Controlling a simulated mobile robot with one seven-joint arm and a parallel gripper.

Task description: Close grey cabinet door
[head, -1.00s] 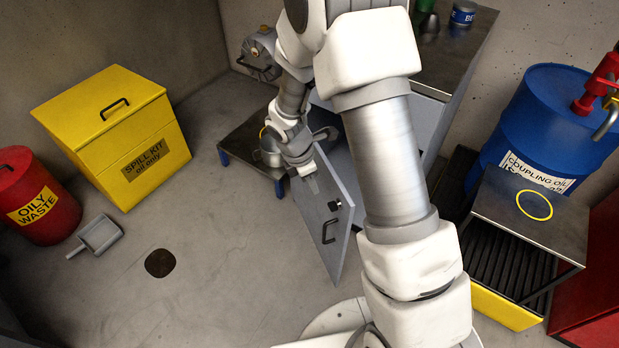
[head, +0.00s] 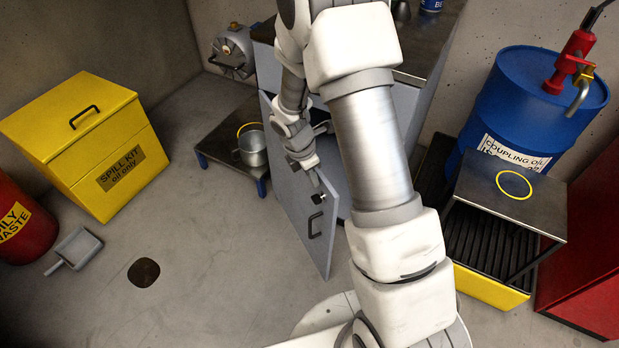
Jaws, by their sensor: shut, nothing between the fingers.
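The grey cabinet door (head: 292,205) stands open, its outer face turned to the left and toward me. A dark bar handle (head: 316,224) and a small black latch (head: 319,197) sit near its free edge. The grey cabinet (head: 405,112) is behind my arm, which hides much of its front and opening. My gripper (head: 315,180) is shut and empty, pointing down near the door's upper part, just above the latch. I cannot tell whether it touches the door.
A low dark table (head: 215,150) with a metal bucket (head: 254,152) stands left of the door. A yellow spill kit box (head: 90,140) is farther left. A blue drum (head: 535,110) and a metal stand (head: 510,205) are on the right.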

